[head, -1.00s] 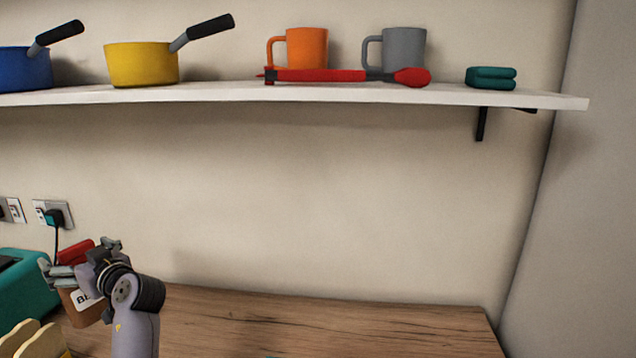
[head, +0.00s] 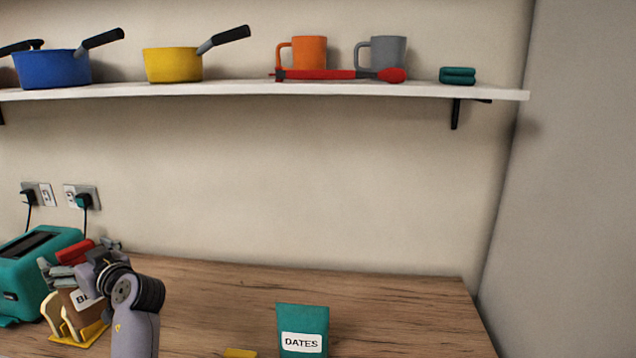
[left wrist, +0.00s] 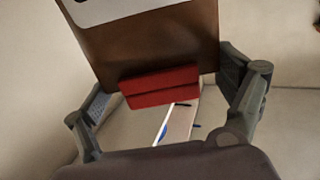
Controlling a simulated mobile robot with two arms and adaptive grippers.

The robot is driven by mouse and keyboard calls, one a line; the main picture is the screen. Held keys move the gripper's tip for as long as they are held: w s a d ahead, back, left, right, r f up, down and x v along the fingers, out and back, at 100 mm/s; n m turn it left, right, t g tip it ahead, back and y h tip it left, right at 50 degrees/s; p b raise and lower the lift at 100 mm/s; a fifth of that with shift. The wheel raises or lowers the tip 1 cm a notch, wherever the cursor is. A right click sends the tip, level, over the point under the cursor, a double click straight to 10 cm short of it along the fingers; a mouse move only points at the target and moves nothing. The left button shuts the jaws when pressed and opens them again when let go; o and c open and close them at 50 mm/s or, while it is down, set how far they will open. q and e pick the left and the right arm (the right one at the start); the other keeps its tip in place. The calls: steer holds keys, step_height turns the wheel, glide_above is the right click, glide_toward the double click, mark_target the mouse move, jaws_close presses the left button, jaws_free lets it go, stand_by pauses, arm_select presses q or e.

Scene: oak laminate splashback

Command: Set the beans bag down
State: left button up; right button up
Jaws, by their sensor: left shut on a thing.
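The beans bag (head: 80,301) is brown with a white label and a red strip (head: 75,250) at its top. In the head view it is at the lower left, partly hidden by my gripper and arm. My left gripper (head: 68,272) is shut on it near its top. In the left wrist view the brown bag (left wrist: 150,45) spans between the two fingers (left wrist: 165,95), with its red strip toward the camera. Whether its base touches the worktop (head: 220,302) is hidden. My right gripper is not in view.
A teal toaster (head: 35,262) and a yellow rack (head: 62,325) stand beside the bag. A teal dates bag (head: 303,320) stands front centre, with a yellow item (head: 240,353) to its left. The worktop between and to the right is clear. A shelf (head: 300,88) with pans and mugs runs above.

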arm_select(q)
steer(key=shift+s+d, duration=0.2)
steer(key=shift+s, duration=0.3)
steer(key=shift+s+d, duration=0.2)
steer(key=shift+s, duration=0.1)
steer(key=shift+d+f+m+t+h, duration=0.4)
steer(key=shift+d+f+t, duration=0.1)
steer(key=s+d+f+m+t+h, duration=0.2)
steer(key=s+d+f+m+h, duration=0.1)
steer(key=s+d, duration=0.5)
steer(key=s+d+f+m+t+h, duration=0.3)
steer(key=s+d+f+h, duration=0.3)
steer(key=d, duration=0.4)
steer(key=s+d+f+m+t+h, duration=0.3)
steer(key=s+d+f+m+h, duration=0.2)
steer(key=s+d, duration=0.5)
steer(key=shift+s+f+h, duration=0.25)
steer(key=shift+s+h, duration=0.2)
steer(key=shift+h, duration=0.05)
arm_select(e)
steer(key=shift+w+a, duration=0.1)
arm_select(q)
step_height(320, 180, down, 2)
steer(key=shift+b, duration=1)
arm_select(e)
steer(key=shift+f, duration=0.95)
arm_select(q)
steer(key=shift+d, duration=0.1)
